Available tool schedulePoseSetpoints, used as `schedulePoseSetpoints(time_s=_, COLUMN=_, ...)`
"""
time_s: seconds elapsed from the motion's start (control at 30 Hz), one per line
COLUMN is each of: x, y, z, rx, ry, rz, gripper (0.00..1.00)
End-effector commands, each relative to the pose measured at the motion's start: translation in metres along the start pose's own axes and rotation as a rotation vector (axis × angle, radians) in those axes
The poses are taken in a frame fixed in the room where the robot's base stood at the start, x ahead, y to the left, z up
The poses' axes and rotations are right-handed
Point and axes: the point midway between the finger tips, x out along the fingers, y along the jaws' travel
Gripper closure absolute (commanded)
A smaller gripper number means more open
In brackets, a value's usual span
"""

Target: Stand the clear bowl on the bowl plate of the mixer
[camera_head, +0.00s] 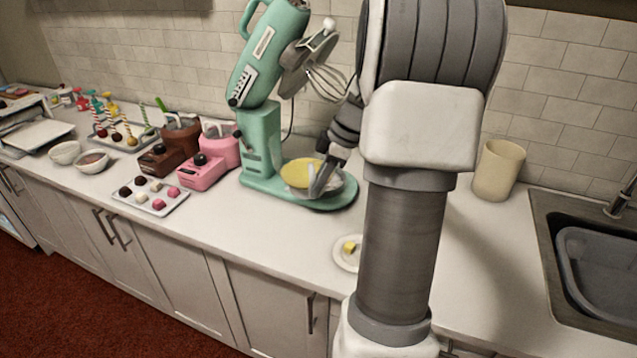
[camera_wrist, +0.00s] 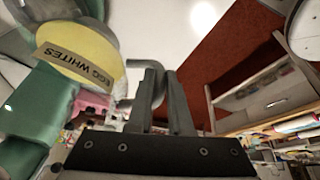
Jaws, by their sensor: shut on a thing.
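The clear bowl (camera_head: 297,174) holds yellow contents and sits over the base of the green mixer (camera_head: 262,140), below its raised head. In the wrist view the bowl (camera_wrist: 82,55) carries an "EGG WHITES" label, and its clear handle (camera_wrist: 131,65) runs between my fingers. My gripper (camera_head: 326,165) is shut on that handle at the bowl's right side; it also shows in the wrist view (camera_wrist: 161,85). The bowl plate is hidden under the bowl. I cannot tell whether the bowl touches it.
The tilted whisk (camera_head: 327,82) hangs above the bowl. Pink (camera_head: 203,170) and brown (camera_head: 160,157) small machines stand to the left. A small plate (camera_head: 341,261) lies in front. A beige canister (camera_head: 498,170) and sink (camera_head: 590,260) are at right.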

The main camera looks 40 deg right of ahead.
Motion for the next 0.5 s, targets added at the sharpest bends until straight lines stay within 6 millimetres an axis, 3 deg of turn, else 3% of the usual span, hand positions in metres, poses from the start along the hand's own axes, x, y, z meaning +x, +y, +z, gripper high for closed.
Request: schedulePoseSetpoints(time_s=0.5, x=-0.004, y=0.022, z=0.007, rx=0.0, ry=0.0, rz=0.002, gripper=1.0)
